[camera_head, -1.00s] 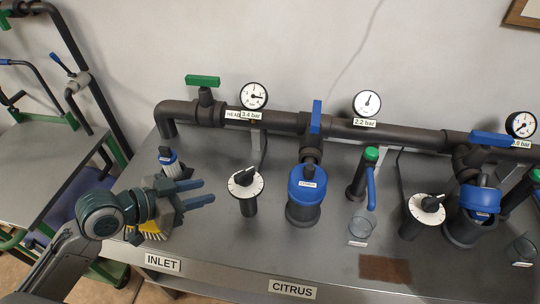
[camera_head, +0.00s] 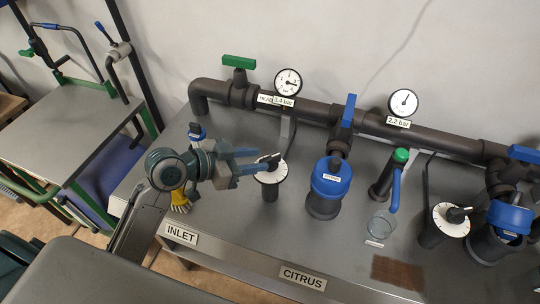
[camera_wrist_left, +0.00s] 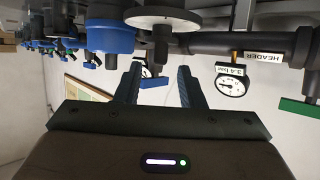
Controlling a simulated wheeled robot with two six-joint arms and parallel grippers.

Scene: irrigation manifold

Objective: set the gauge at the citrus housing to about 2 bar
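The citrus housing (camera_head: 324,203) is a dark canister with a blue cap behind the CITRUS label (camera_head: 303,278). The gauge (camera_head: 403,102) on the pipe to its right carries a 2.2 bar tag (camera_head: 398,122). A white dial with a black knob (camera_head: 271,174) stands left of the housing on a dark post. Contact cannot be told. My right gripper is not in view.
A header gauge (camera_head: 288,82) reads 3.4 bar, beside a green-handled valve (camera_head: 239,63). A blue lever (camera_head: 348,110) rises behind the housing.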

